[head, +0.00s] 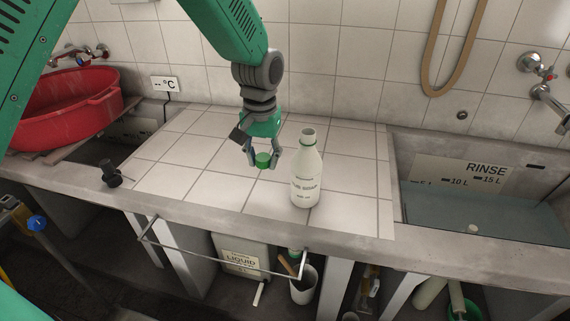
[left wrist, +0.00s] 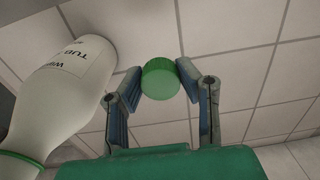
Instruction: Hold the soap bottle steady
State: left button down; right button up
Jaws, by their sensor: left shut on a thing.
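The soap bottle (head: 307,175) is white with a dark-lettered label and a green ring at its open neck. It stands upright on the tiled counter, and it also shows at the left of the left wrist view (left wrist: 62,95). My left gripper (head: 264,160) is just left of the bottle, apart from it. It is shut on a green cap (left wrist: 160,79), held between its two fingertips above the tiles. My right gripper is in neither view.
A water-filled rinse basin (head: 480,205) lies to the right. A red tub (head: 65,105) sits at the left over another basin. A small black object (head: 112,174) stands near the counter's front left. A metal rail (head: 215,258) runs along the front. Tiles around the bottle are clear.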

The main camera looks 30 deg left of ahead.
pick_arm(q)
jog(key=w+a+r+n+b, duration=0.1)
jog(key=w+a+n+b, duration=0.1)
jog(key=w+a+b, duration=0.4)
jog(key=f, duration=0.1)
jog(key=d+f, duration=0.1)
jog(key=w+d+f+p, duration=0.1)
jog(key=f, duration=0.1)
jog(key=shift+w, duration=0.1)
jog(key=f, duration=0.1)
jog(key=f+b, duration=0.1)
jog(key=f, duration=0.1)
jog(key=a+f, duration=0.1)
jog(key=f, duration=0.1)
jog(key=shift+f, duration=0.15)
jog(key=shift+d, duration=0.3)
